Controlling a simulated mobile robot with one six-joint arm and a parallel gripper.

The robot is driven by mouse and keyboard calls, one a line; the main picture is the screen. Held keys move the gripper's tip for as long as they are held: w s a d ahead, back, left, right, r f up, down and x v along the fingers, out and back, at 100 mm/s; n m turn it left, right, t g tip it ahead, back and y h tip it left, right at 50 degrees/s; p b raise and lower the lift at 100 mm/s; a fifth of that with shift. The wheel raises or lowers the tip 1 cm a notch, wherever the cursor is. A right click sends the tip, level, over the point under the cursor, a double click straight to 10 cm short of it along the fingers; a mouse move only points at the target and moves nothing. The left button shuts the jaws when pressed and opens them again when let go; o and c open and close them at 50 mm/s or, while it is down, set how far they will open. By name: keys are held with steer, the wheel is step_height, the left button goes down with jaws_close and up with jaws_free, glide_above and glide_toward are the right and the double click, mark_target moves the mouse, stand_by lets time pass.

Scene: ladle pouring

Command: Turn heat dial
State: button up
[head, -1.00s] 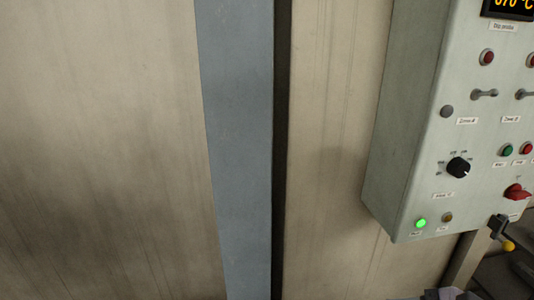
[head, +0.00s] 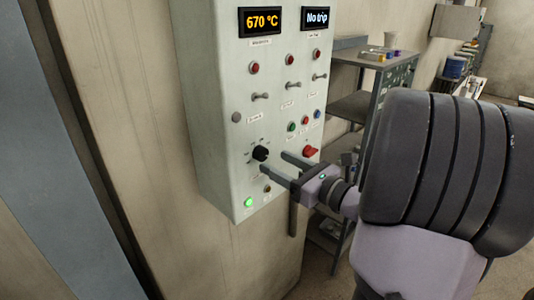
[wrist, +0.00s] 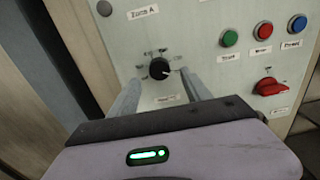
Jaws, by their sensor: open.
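The heat dial (head: 261,153) is a round black knob with a pale pointer mark and a ring of small labels, low on the grey-green control panel (head: 215,110). It also shows in the wrist view (wrist: 159,69), where its pointer faces right and slightly down. My gripper (head: 273,162) is open in front of the panel, its two fingers reaching toward it just below and right of the dial. In the wrist view the fingers (wrist: 158,88) lie to either side below the dial, with nothing between them. Whether a fingertip touches the panel I cannot tell.
A red rotary switch (wrist: 270,87) sits right of the dial, with green, red and blue buttons above it. A lit green lamp (head: 248,202) is below. A shelf cart (head: 370,75) stands to the right.

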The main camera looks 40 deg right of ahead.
mark_target(264, 157)
steer(key=w, duration=0.4)
steer(key=shift+a, duration=0.15)
jaws_close()
steer(key=shift+f+n+b, duration=0.1)
steer(key=shift+n+b, duration=0.2)
steer(key=shift+b, duration=0.05)
